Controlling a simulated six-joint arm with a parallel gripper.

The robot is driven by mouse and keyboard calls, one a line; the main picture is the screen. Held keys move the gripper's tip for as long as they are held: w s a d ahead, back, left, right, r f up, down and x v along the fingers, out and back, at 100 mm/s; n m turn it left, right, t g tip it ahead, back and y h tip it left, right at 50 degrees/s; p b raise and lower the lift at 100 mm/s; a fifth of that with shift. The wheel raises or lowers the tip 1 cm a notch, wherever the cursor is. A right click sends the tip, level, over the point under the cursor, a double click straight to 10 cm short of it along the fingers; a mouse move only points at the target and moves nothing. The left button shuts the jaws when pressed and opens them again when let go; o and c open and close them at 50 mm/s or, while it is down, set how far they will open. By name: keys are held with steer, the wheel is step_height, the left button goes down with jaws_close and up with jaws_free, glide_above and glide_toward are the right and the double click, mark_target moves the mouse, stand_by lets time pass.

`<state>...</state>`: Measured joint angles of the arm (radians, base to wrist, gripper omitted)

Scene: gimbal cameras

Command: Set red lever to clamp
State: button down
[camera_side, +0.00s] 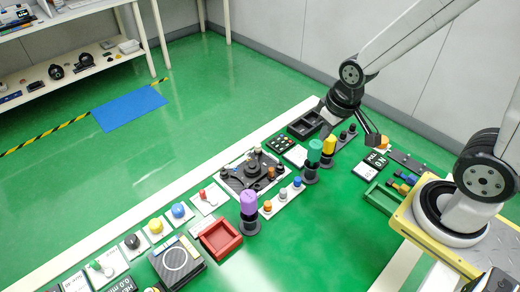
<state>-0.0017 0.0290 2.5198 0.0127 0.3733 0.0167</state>
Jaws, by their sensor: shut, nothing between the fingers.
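A small red lever (203,193) stands on a white plate (209,201) left of the middle of the green bench. Its exact angle and any clamp marking are too small to read. My gripper (373,140) is at the right, pointing down above the far right part of the bench. It is shut and empty, well apart from the red lever.
A red tray (220,238) and a purple-topped cylinder (249,205) stand near the lever. Blue (179,210) and yellow (156,226) knobs sit to its left. Green (314,152) and yellow (329,145) cylinders stand between it and my gripper.

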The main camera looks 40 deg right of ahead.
steer(key=shift+s, duration=0.5)
steer(key=c, duration=0.8)
jaws_free()
steer(key=shift+c, duration=0.2)
steer(key=o, duration=0.3)
steer(key=shift+w, duration=0.2)
steer(key=n+g, duration=0.2)
steer(key=g, duration=0.1)
glide_above(202, 191)
step_height(202, 191, down, 13)
steer(key=shift+d+f, duration=0.15)
steer(key=shift+a+f, duration=0.15)
steer(key=shift+a, duration=0.1)
